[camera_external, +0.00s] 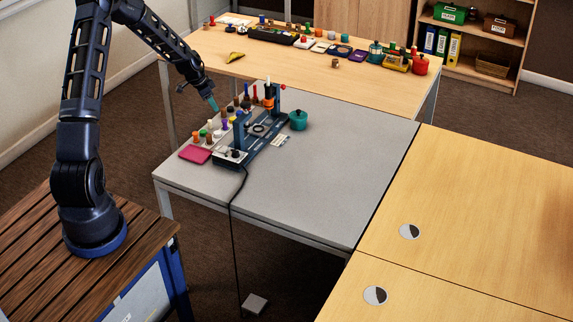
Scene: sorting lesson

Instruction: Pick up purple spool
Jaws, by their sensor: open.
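A small purple spool (225,124) stands among several small coloured spools and pegs on the grey table (330,170), to the left of a blue machine. It is tiny in this view and neighbouring pieces partly crowd it. My gripper (212,104) is above and a little to the left of it, pointing down, with teal showing at its tip. The gap between the fingers is too small to make out, and no spool shows in them. My gripper appears apart from the purple spool.
The blue machine (237,157) has a cord running to a floor pedal (254,304). A pink pad (195,154) and a teal pot (298,120) flank it. The grey table's right half is clear. A wooden table (280,62) with many objects stands behind.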

